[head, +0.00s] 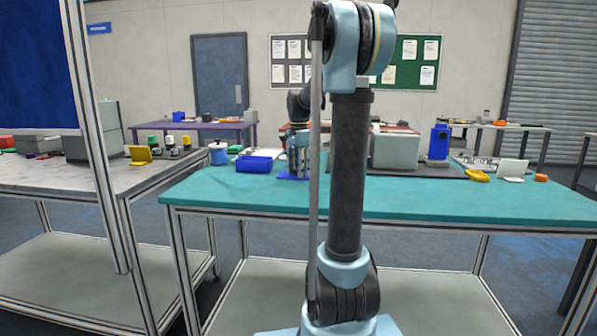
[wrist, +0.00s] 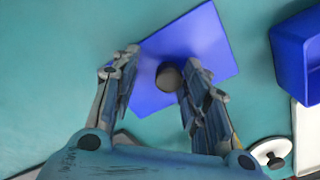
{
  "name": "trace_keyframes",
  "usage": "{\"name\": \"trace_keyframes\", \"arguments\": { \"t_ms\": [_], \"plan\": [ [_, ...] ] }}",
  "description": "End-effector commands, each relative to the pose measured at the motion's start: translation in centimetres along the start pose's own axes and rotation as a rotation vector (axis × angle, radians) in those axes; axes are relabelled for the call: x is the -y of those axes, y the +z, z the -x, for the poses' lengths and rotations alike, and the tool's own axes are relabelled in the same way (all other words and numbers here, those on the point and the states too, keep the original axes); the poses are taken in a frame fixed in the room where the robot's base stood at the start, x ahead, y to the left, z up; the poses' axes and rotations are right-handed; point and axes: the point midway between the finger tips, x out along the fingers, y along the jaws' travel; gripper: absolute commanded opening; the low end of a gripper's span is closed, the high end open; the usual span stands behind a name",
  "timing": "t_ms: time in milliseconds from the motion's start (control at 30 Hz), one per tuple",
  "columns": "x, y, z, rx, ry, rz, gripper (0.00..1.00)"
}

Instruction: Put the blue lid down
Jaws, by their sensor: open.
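The blue lid (wrist: 205,42) is a flat square plate with a round dark knob (wrist: 168,76). In the wrist view it appears to lie on the teal table, turned at an angle. My gripper (wrist: 163,60) is open above it. Its fingers stand apart on either side of the knob, with the knob nearer the right finger; I cannot tell whether that finger touches it. The fingers hide part of the lid's near side. In the head view my gripper (head: 298,160) is low over the table, with the blue lid (head: 290,177) just below it.
A blue open bin (head: 255,164) stands close to the lid; it is at the right in the wrist view (wrist: 288,50). A white disc with a dark knob (wrist: 270,153) is at the lower right there. A grey-white box (head: 395,150) stands right of my arm. The table's front is clear.

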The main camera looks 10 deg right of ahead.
Motion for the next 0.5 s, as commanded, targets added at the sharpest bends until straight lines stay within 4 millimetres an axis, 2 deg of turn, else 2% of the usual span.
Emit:
{"name": "trace_keyframes", "arguments": {
  "t_ms": [233,500],
  "plan": [
    [0.0,0.0,1.2,0.0,0.0,0.0,0.42],
    [0.0,0.0,6.0,0.0,0.0,0.0,0.42]
  ]
}}
